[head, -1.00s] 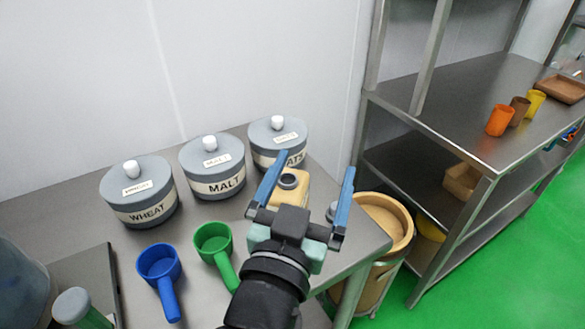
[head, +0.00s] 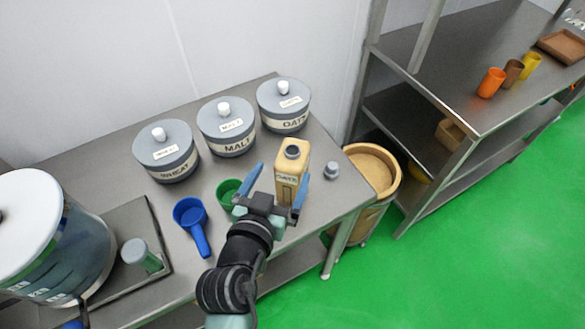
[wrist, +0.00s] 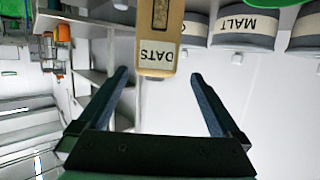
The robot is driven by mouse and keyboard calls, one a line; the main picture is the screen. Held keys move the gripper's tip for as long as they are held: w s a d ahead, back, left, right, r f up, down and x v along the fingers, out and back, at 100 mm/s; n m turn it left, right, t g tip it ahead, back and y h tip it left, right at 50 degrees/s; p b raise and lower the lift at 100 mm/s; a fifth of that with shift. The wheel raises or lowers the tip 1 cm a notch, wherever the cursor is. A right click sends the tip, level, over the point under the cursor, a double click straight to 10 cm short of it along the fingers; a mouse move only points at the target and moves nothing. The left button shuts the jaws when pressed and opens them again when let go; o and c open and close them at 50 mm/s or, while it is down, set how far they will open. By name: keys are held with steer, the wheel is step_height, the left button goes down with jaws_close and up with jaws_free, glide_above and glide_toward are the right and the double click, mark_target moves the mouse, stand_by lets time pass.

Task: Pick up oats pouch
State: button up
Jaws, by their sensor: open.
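The oats pouch (head: 292,165) is a tan, upright pack with a dark round opening on top and an "OATS" label. It stands on the steel table near its right end. In the wrist view the pouch (wrist: 160,40) appears upside down at the top centre, beyond the fingertips. My gripper (head: 277,180) is open, its two blue fingers pointing at the pouch. In the head view the right finger overlaps the pouch's lower right side and the left finger is to its left. In the wrist view the space between the fingers (wrist: 158,80) holds nothing but the pouch's near end.
Lidded canisters for wheat (head: 167,152), malt (head: 227,127) and oats (head: 285,105) line the wall. A green scoop (head: 228,190) is left of my gripper, a blue scoop (head: 190,212) farther left. A small grey cap (head: 331,171) sits right of the pouch. A bin (head: 375,165) stands beyond the table.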

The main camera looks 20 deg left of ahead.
mark_target(293, 157)
steer(key=shift+d+p+x, duration=0.15)
steer(key=shift+p+x, duration=0.25)
steer(key=shift+x, duration=1.35)
steer(key=shift+d+p+x, duration=0.1)
steer(key=shift+p+x, duration=0.25)
steer(key=shift+x, duration=1.35)
jaws_close()
steer(key=shift+w+r, duration=0.1)
steer(key=shift+r, duration=0.05)
